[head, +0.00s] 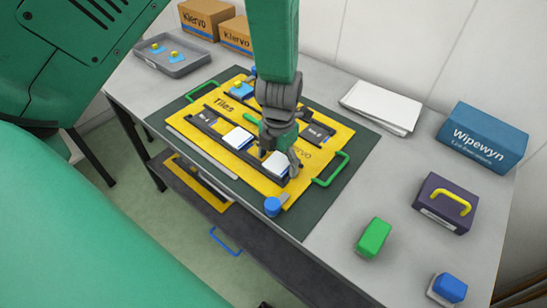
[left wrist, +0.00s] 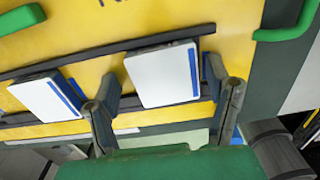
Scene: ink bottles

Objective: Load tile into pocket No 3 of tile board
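The yellow tile board (head: 222,100) lies on a dark green mat, with dark rails along it. One white tile with a blue stripe (head: 238,138) sits in the front row; it also shows in the left wrist view (left wrist: 47,98). A second white tile (head: 277,163) is to its right, between the fingers of my left gripper (head: 278,158). In the left wrist view, the fingers stand on either side of this tile (left wrist: 163,75), with narrow gaps visible. Its underside is hidden, and the pocket numbers beneath both tiles are covered. My right gripper is not in view.
A grey tray (head: 172,66) and cardboard boxes (head: 207,18) stand at the back left. White paper (head: 380,107), a blue box (head: 482,137), a dark case (head: 445,204), a green block (head: 373,238) and a blue block (head: 449,288) are on the right. Green handles (head: 331,169) edge the board.

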